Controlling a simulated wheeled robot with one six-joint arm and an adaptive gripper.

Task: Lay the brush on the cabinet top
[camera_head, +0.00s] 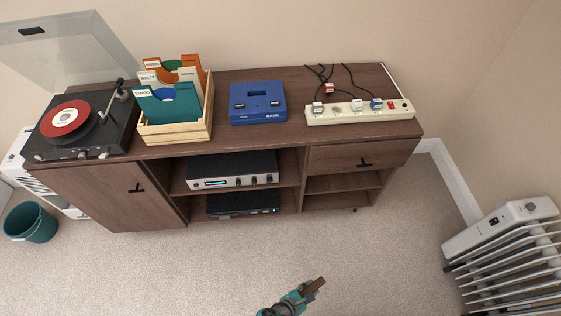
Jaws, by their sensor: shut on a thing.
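The cabinet (262,133) is dark brown wood and stands against the back wall. Its top carries several things, with bare strips between the record crate and the blue device, and between that device and the power strip. My gripper (300,295), teal and grey, is low at the bottom centre, in front of the cabinet and apart from it. It is shut on a small brown piece, which I take to be the brush (315,286). The brush points up and to the right; its bristles cannot be made out, and part of it is hidden by the gripper.
On the top are a record player (82,124) with raised lid, a wooden record crate (175,130), a blue device (258,103) and a power strip (350,114) with plugs and cables. A radiator (515,250) stands right, a teal bin (31,222) left. Carpet in front is clear.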

